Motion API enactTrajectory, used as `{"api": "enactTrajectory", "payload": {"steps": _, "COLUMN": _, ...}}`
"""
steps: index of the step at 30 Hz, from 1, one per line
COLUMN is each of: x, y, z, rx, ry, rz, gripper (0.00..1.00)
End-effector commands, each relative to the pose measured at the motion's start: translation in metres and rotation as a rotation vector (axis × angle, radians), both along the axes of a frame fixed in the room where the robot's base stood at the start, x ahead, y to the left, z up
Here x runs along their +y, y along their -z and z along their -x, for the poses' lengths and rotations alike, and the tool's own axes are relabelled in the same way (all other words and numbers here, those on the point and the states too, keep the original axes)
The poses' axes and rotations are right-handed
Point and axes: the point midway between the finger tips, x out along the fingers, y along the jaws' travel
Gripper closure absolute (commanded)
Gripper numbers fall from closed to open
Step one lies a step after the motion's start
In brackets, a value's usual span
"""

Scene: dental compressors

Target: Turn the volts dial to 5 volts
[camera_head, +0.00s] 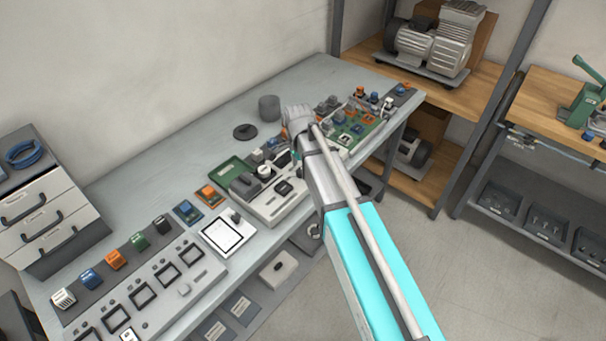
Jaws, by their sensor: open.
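No dial can be read as the volts dial; the labels are too small. A white unit (222,236) with a black-framed square face and a small dark knob (235,216) lies on the bench. A pale panel (268,200) with several knobs and switches lies to its right, near my arm. My arm reaches over the bench from the lower right. My gripper (294,155) is at its far end, above the right part of this panel, small and mostly hidden by the arm. It is open, with nothing seen in it. My arm covers part of the controls behind it.
The grey bench (130,192) has clear room at the back, beside a dark cylinder (269,108) and disc (245,132). Coloured switches and a frame-filled panel (150,290) lie at front left. A drawer cabinet (45,215) stands left; shelves with a compressor (432,45) stand right.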

Motion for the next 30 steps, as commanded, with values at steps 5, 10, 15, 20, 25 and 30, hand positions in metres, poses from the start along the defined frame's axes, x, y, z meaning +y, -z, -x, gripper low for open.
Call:
{"api": "enactTrajectory", "payload": {"steps": 5, "x": -0.0003, "y": 0.0075, "z": 0.0003, "rx": 0.0, "ry": 0.0, "rz": 0.0, "gripper": 0.22}}
{"api": "enactTrajectory", "payload": {"steps": 10, "x": -0.0005, "y": 0.0081, "z": 0.0004, "rx": 0.0, "ry": 0.0, "rz": 0.0, "gripper": 0.22}}
{"api": "enactTrajectory", "payload": {"steps": 15, "x": -0.0005, "y": 0.0078, "z": 0.0003, "rx": 0.0, "ry": 0.0, "rz": 0.0, "gripper": 0.22}}
{"api": "enactTrajectory", "payload": {"steps": 20, "x": -0.0005, "y": 0.0078, "z": 0.0003, "rx": 0.0, "ry": 0.0, "rz": 0.0, "gripper": 0.42}}
{"api": "enactTrajectory", "payload": {"steps": 25, "x": -0.0004, "y": 0.0078, "z": 0.0004, "rx": 0.0, "ry": 0.0, "rz": 0.0, "gripper": 0.74}}
{"api": "enactTrajectory", "payload": {"steps": 30, "x": -0.0005, "y": 0.0079, "z": 0.0006, "rx": 0.001, "ry": 0.0, "rz": 0.001, "gripper": 1.0}}
